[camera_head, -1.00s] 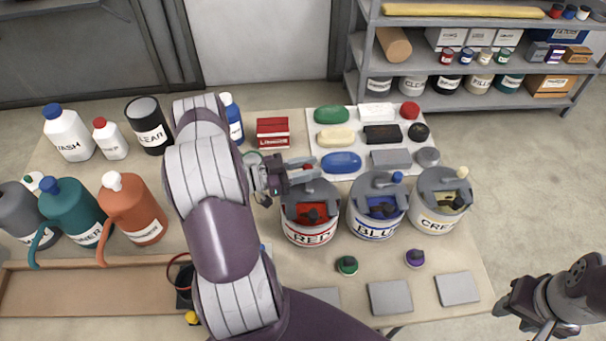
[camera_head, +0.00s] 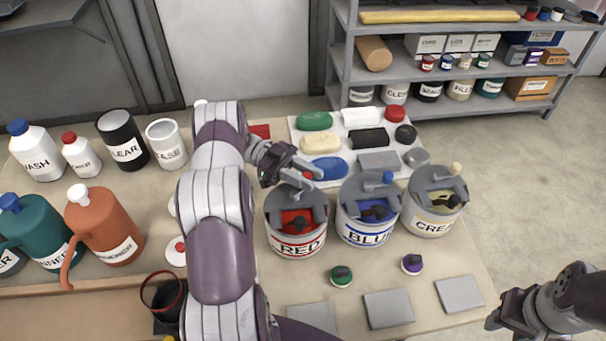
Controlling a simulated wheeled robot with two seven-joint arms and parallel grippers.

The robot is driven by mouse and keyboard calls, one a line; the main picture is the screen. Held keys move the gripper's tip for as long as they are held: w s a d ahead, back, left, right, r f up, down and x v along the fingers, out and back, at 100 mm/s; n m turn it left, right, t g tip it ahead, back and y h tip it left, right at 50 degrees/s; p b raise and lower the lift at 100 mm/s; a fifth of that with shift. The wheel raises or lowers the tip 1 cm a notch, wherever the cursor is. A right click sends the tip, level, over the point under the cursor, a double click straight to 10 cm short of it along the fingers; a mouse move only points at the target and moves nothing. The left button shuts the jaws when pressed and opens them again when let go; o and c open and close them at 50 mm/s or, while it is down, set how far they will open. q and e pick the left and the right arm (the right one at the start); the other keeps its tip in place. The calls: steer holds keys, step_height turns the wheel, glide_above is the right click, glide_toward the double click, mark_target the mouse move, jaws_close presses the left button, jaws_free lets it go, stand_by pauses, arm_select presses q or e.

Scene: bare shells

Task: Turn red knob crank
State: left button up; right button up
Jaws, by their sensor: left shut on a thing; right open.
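The RED can (camera_head: 297,245) stands on the table with a grey lid and red paint showing through its opening. A small red knob (camera_head: 307,176) shows at the back of its lid. My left gripper (camera_head: 300,172) reaches over from the left and is shut on the red knob, whose lower part and crank arm are largely hidden. My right gripper (camera_head: 505,318) is open and empty at the lower right, beyond the table edge.
The BLUE can (camera_head: 368,230) and CREAM can (camera_head: 434,220) stand close on the right. Coloured blocks lie on a white mat (camera_head: 345,164) behind. Bottles, including an orange one (camera_head: 105,225), stand left. Grey pads (camera_head: 388,308) lie in front.

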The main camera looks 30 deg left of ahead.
arm_select(q)
steer(key=shift+d+r+m+g+p, duration=0.15)
steer(key=shift+m+g+p, duration=0.25)
steer(key=shift+g+p, duration=0.2)
steer(key=shift+d+r+m+g+p, duration=0.15)
steer(key=shift+m+g+p, duration=0.25)
steer(key=shift+g+p, duration=0.2)
steer(key=shift+s+d+f+m+g+p, duration=0.1)
steer(key=shift+f+m+g+p, duration=0.2)
steer(key=shift+g+p, duration=0.2)
jaws_close()
steer(key=o, duration=0.9)
jaws_free()
